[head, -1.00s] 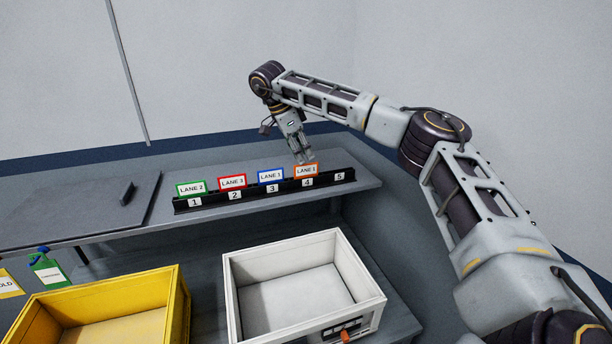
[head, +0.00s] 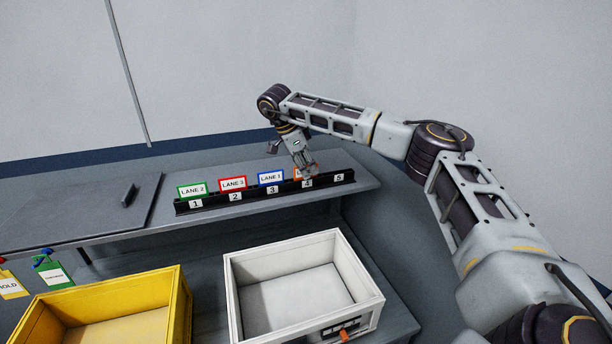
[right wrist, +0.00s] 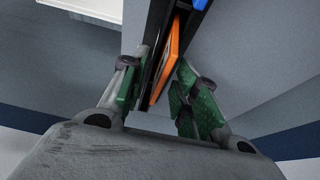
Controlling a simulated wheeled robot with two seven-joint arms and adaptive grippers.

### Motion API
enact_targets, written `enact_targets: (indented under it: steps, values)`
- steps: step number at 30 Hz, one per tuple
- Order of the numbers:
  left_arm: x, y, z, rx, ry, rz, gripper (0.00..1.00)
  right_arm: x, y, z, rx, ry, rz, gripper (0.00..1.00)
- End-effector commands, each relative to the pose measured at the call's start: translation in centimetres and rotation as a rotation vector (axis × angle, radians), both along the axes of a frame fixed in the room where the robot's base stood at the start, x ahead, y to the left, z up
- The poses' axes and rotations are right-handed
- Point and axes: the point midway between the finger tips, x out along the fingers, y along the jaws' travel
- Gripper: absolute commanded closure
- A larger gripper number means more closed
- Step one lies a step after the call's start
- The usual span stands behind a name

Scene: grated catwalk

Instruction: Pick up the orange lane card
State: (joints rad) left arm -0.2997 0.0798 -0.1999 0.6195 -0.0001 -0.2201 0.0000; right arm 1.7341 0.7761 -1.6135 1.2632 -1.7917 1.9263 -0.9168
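The orange lane card (head: 296,173) stands in slot 4 of the black numbered rack (head: 254,194) on the grey bench. In the head view my right gripper (head: 309,171) is down at it and hides most of it. In the right wrist view the orange card (right wrist: 172,48) shows edge-on between the green-padded fingers of my right gripper (right wrist: 158,98). The fingers are apart, one side to each side of the card, with gaps visible. My left gripper is not in view.
Green (head: 191,189), red (head: 232,184) and blue (head: 271,177) lane cards stand in slots 1, 2 and 3. Slot 5 looks empty. A white bin (head: 238,302) and a yellow bin (head: 181,300) are below, in front of the bench. A wall rises behind.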

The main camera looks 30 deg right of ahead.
Motion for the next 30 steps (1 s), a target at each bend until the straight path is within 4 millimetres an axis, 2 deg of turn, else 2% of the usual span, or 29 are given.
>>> enact_targets:
  steps: [11, 18, 30]
  values:
    - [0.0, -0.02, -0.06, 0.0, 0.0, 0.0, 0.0, 0.01, 0.02, -0.05, 0.0, 0.0, 0.0, 0.71]
    - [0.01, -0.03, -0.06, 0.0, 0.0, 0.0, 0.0, 0.01, 0.04, -0.04, 0.0, 0.0, 0.0, 1.0]
    - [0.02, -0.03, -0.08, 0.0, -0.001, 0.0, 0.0, 0.02, 0.04, 0.05, 0.0, 0.0, 0.0, 1.0]
